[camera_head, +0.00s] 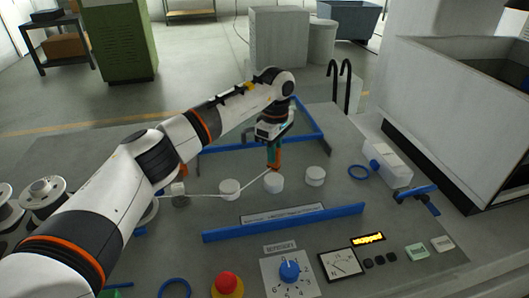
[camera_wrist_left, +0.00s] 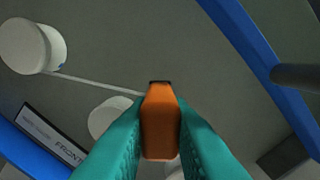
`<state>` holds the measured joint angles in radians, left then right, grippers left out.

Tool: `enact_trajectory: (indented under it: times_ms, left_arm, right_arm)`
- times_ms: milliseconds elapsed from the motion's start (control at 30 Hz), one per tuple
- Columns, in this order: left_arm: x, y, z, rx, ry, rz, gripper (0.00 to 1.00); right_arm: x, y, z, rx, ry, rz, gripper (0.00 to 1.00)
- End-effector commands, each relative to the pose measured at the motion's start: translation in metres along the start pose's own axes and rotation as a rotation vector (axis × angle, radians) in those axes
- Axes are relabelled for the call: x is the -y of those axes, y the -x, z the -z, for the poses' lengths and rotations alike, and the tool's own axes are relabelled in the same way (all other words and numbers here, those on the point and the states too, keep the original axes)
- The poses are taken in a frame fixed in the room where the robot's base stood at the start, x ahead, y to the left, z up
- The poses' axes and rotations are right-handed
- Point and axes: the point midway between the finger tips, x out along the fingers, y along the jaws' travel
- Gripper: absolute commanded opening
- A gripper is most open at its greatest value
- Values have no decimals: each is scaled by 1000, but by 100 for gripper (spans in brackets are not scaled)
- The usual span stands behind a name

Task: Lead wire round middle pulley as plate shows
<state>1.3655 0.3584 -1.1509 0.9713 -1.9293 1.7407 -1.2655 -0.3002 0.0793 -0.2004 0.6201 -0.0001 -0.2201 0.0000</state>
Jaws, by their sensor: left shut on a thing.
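Three white pulleys stand in a row on the grey bench: left (camera_head: 229,190), middle (camera_head: 273,185) and right (camera_head: 315,177). My left gripper (camera_head: 274,158) is just behind the middle pulley, its teal fingers shut on an orange piece (camera_wrist_left: 160,125). A thin pale wire (camera_head: 253,179) runs from the left pulley up to this piece. In the wrist view the wire (camera_wrist_left: 95,83) passes on the rear side of the middle pulley (camera_wrist_left: 104,118), apart from it; the left pulley (camera_wrist_left: 33,46) is clear. The right pulley is mostly hidden there. A lettered plate (camera_head: 283,214) lies in front.
A blue bar (camera_head: 285,223) lies in front of the pulleys, and a blue frame (camera_head: 318,130) behind. White spools (camera_head: 42,194) stand at left. A red button (camera_head: 227,283) and dial (camera_head: 290,270) are near the front.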

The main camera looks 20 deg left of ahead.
Motion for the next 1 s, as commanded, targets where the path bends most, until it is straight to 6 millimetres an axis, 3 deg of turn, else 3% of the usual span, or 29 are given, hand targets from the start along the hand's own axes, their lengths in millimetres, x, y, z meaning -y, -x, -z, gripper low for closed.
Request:
enact_trajectory:
  times_ms: [500,1000]
  left_arm:
    - [30,1,31,0,1,2,0]
    - [25,1,37,1,-1,2,0]
  right_arm:
    - [0,-3,0,0,0,0,0]
    - [0,1,0,0,-1,0,0]
